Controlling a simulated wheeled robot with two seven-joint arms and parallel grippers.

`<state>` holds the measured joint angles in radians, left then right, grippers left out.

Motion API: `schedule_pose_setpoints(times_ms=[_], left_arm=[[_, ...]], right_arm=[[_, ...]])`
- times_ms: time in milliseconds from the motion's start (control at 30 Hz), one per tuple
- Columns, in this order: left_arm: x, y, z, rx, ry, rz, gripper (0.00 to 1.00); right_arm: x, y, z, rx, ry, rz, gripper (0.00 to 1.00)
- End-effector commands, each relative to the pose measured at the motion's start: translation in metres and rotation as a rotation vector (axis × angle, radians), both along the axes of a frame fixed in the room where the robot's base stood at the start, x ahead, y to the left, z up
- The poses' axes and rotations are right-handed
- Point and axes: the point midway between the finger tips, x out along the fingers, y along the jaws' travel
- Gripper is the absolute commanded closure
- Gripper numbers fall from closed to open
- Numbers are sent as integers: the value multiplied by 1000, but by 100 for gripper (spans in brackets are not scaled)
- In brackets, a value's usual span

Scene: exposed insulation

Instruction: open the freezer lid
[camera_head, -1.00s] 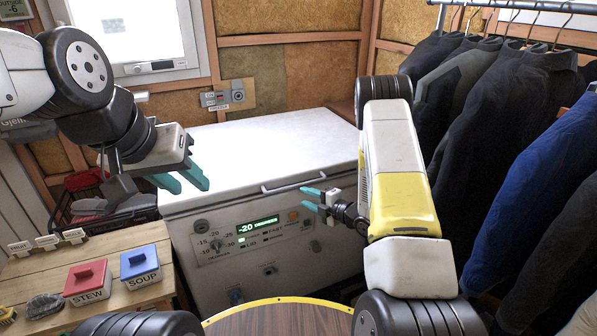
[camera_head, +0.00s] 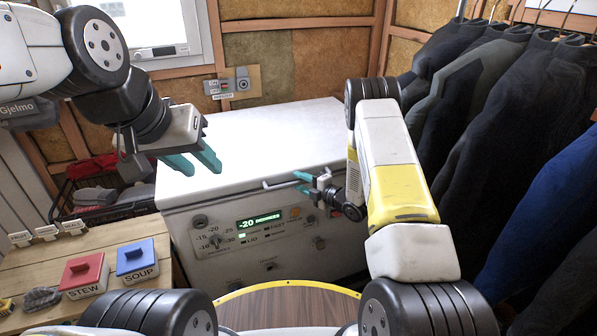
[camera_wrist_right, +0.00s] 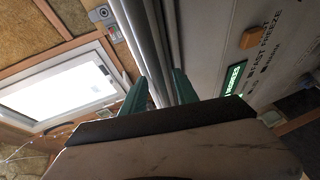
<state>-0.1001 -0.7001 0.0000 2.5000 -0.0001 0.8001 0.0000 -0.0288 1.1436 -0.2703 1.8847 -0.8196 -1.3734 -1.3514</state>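The white chest freezer (camera_head: 270,215) stands ahead with its lid (camera_head: 260,140) down. A thin metal handle (camera_head: 285,180) runs along the lid's front edge, and a green display reads -20 on the front panel. My right gripper (camera_head: 302,183) is at the right part of the handle, its teal fingers apart. In the right wrist view the metal handle (camera_wrist_right: 150,45) runs between the fingertips (camera_wrist_right: 160,88); I cannot tell whether they touch it. My left gripper (camera_head: 195,163) is open and empty above the lid's left part.
Dark and blue jackets (camera_head: 480,130) hang close on the right. A wooden bench (camera_head: 110,245) at the left holds red STEW (camera_head: 83,272) and blue SOUP (camera_head: 137,260) blocks. A round wooden table (camera_head: 285,305) is in front. A window and insulated wall stand behind.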

Motion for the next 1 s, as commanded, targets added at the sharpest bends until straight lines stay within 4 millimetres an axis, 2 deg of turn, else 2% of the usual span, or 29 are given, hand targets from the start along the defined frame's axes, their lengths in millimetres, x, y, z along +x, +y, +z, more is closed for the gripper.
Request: schedule_pose_setpoints(times_ms=[233, 400, 1000], left_arm=[[0, 0, 0, 0, 0, 0, 64], [0, 0, 0, 0, 0, 0, 64], [0, 0, 0, 0, 0, 0, 64]], right_arm=[[0, 1, 0, 1, 1, 0, 66], [0, 1, 0, 1, 1, 0, 99], [0, 0, 0, 0, 1, 0, 100]])
